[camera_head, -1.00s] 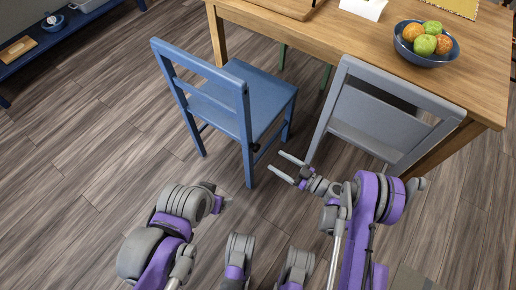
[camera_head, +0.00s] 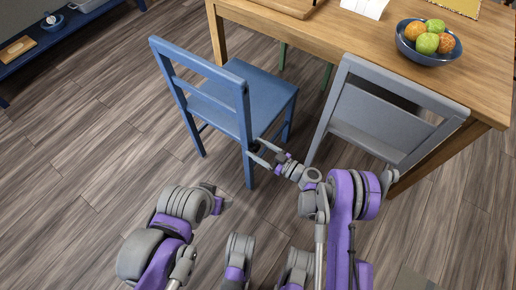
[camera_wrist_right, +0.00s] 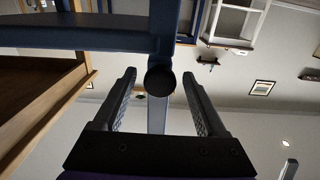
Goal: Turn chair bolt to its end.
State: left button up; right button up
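The blue chair (camera_head: 212,98) stands left of the grey chair, its slatted back toward me. In the right wrist view, a dark round bolt head (camera_wrist_right: 159,80) sits on the blue chair's frame (camera_wrist_right: 120,42). My right gripper (camera_head: 254,148) is at the chair's near right leg, fingers pointing at it. In the wrist view the fingers of the right gripper (camera_wrist_right: 160,92) are open, one on each side of the bolt, with gaps to both. My left arm's end (camera_head: 213,199) is low in the head view, away from the chair; its fingers are not clear.
A grey chair (camera_head: 382,122) stands close to the right of my right gripper. The wooden table (camera_head: 300,35) behind carries a blue fruit bowl (camera_head: 428,58). A dark blue bench (camera_head: 60,40) is at the far left. The floor (camera_head: 95,185) left of the blue chair is clear.

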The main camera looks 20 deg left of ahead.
grip_shut()
jog(key=shift+m, duration=1.6)
jog(key=shift+o, duration=0.6)
grip_release()
jog(key=shift+d, duration=0.1)
jog(key=p+v, duration=0.2)
jog(key=v, duration=0.8)
jog(key=shift+d, duration=0.3)
jog(key=shift+s+r, duration=0.1)
jog(key=shift+s, duration=0.05)
